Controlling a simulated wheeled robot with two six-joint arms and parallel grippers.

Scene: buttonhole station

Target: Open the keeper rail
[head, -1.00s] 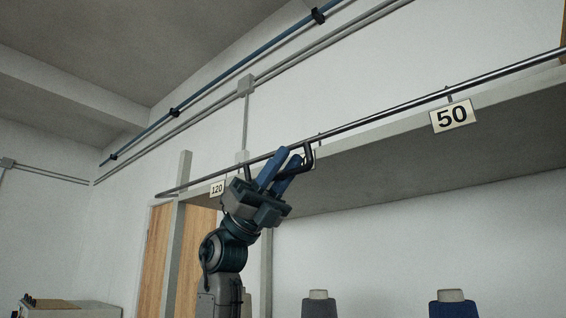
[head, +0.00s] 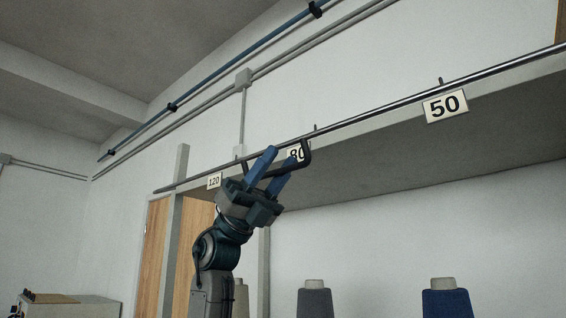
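The keeper rail (head: 376,112) is a long thin dark bar running along the front edge of an overhead shelf, from lower left to upper right. A dark U-shaped handle (head: 307,155) hangs from it near the 80 placard. My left gripper (head: 282,155) reaches up from below, its two blue fingers spread apart at the handle. The handle's lower bar runs between the fingers, with part of it hidden by them. I cannot tell whether either finger touches it. My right gripper is out of view.
The shelf (head: 400,165) carries placards marked 120 (head: 214,181), 80 (head: 297,153) and 50 (head: 446,106). Thread cones, one grey (head: 314,302) and one blue (head: 446,303), stand below. Blue and grey pipes run along the wall above. A grey post (head: 175,220) stands at left.

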